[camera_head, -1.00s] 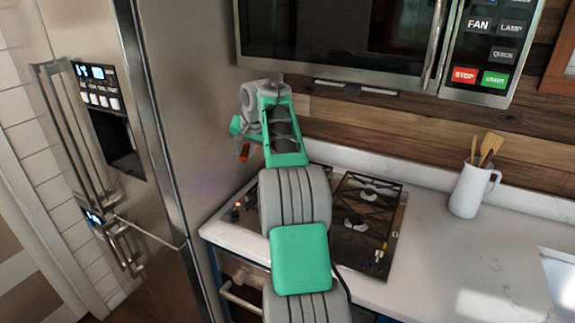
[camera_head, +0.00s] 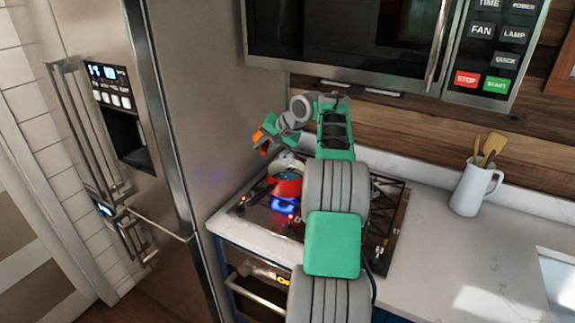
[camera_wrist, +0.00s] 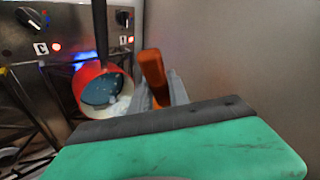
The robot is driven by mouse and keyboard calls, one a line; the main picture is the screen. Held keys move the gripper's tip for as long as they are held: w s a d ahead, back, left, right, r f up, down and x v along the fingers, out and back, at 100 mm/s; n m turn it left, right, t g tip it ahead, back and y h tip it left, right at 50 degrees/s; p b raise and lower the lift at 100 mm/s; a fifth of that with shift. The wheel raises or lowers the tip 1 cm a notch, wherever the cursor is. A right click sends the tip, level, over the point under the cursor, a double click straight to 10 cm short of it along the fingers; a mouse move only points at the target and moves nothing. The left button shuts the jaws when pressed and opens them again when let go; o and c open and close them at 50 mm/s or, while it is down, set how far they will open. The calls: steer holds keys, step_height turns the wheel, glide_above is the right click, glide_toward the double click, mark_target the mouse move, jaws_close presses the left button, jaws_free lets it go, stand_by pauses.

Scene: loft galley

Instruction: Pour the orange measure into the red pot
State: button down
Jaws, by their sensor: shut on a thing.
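The red pot (camera_head: 288,186) sits on the left part of the stovetop, partly hidden by my arm. In the wrist view its red rim (camera_wrist: 82,80) surrounds a dark bluish inside, with a dark handle at the top. My gripper (camera_head: 268,141) is above the stove, up and to the left of the pot. It is shut on the orange measure (camera_head: 262,134). In the wrist view the orange measure (camera_wrist: 154,74) stands between the grey fingers, beside the pot's rim in the picture. I cannot see what the measure holds.
Blue flame glows by the pot on the stovetop (camera_head: 380,215). The steel fridge (camera_head: 190,120) stands close at left, and the microwave (camera_head: 345,40) hangs above. A white jug with wooden utensils (camera_head: 470,190) stands on the right counter, which has clear room.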

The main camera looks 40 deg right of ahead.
steer(key=shift+d+r, duration=0.1)
steer(key=shift+d, duration=0.05)
steer(key=shift+s+t+y, duration=0.15)
steer(key=shift+t+y, duration=0.15)
steer(key=shift+t, duration=0.1)
steer(key=shift+s+r, duration=0.1)
steer(key=shift+s+d+r+m+t+y, duration=0.15)
steer(key=shift+d+m+t+y, duration=0.15)
steer(key=shift+t+y, duration=0.15)
stand_by(0.4)
steer(key=shift+t, duration=0.25)
steer(key=shift+s+d+r+m+t+y, duration=0.2)
steer(key=shift+m+t+y, duration=0.1)
steer(key=shift+t+y, duration=0.4)
steer(key=shift+s+d+r+m+t+y, duration=0.1)
steer(key=shift+s+r+m+t+y, duration=0.15)
steer(key=shift+t+y, duration=0.4)
stand_by(1.3)
steer(key=shift+s+d+m+t+y, duration=0.35)
steer(key=shift+s+d+t, duration=0.2)
steer(key=shift+d+t, duration=0.25)
stand_by(0.6)
steer(key=shift+s+t, duration=0.1)
steer(key=shift+t, duration=0.25)
stand_by(0.4)
